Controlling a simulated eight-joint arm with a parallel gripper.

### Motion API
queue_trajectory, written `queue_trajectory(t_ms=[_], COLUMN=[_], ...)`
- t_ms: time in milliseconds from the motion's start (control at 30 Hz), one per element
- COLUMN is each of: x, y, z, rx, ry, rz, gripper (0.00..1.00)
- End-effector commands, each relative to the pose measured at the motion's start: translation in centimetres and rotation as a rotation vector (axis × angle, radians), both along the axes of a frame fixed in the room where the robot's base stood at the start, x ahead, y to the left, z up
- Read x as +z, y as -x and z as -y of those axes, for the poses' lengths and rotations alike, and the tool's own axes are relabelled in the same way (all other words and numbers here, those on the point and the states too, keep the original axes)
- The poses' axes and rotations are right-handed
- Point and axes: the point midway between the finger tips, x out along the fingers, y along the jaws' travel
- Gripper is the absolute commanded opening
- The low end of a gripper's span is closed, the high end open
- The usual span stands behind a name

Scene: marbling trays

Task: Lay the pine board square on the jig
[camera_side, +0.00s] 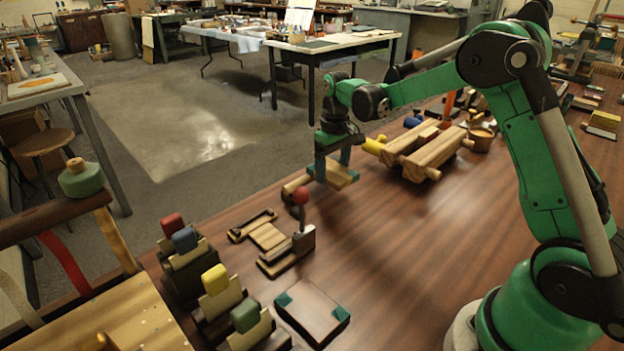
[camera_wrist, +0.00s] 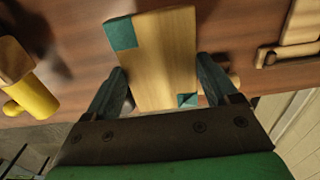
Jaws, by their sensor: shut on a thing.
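The pine board (camera_wrist: 158,50) is pale wood with teal patches at two opposite corners. In the wrist view it lies between the two fingers of my gripper (camera_wrist: 160,68), which is shut on its long sides. In the side view my gripper (camera_side: 334,160) holds the board (camera_side: 344,178) near the table's far edge. I cannot tell whether the board touches the table. A low dark-sided block with teal corners (camera_side: 312,312) sits at the front of the table and looks like the jig. It is well apart from the board, and its top looks bare.
A red-knobbed clamp (camera_side: 300,205) and small wooden pieces (camera_side: 268,236) stand between board and block. Colour-topped blocks (camera_side: 216,280) are left of the block. A wooden roller frame (camera_side: 425,152) and yellow cylinder (camera_wrist: 33,97) are near my gripper. The table's middle (camera_side: 400,240) is clear.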

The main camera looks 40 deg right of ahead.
Motion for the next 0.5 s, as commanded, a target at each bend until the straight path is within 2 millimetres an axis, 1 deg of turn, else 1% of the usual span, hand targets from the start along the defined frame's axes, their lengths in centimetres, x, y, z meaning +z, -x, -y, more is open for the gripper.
queue_trajectory(t_ms=[67,167,267,300,400,500], x=[1.2,3.8,7.7,9.2,12.7,15.5], y=[-0.5,-1.3,-1.9,-2.0,-1.7,-1.1], z=[-0.5,-1.7,-3.6,-4.4,-6.1,-7.5], rx=[-0.012,-0.044,-0.092,-0.112,-0.159,-0.196], ry=[0.000,0.000,0.000,0.000,0.000,0.000], rz=[0.000,0.000,0.000,0.000,0.000,0.000], gripper=[0.19,0.19,0.19,0.19,0.19,0.19])
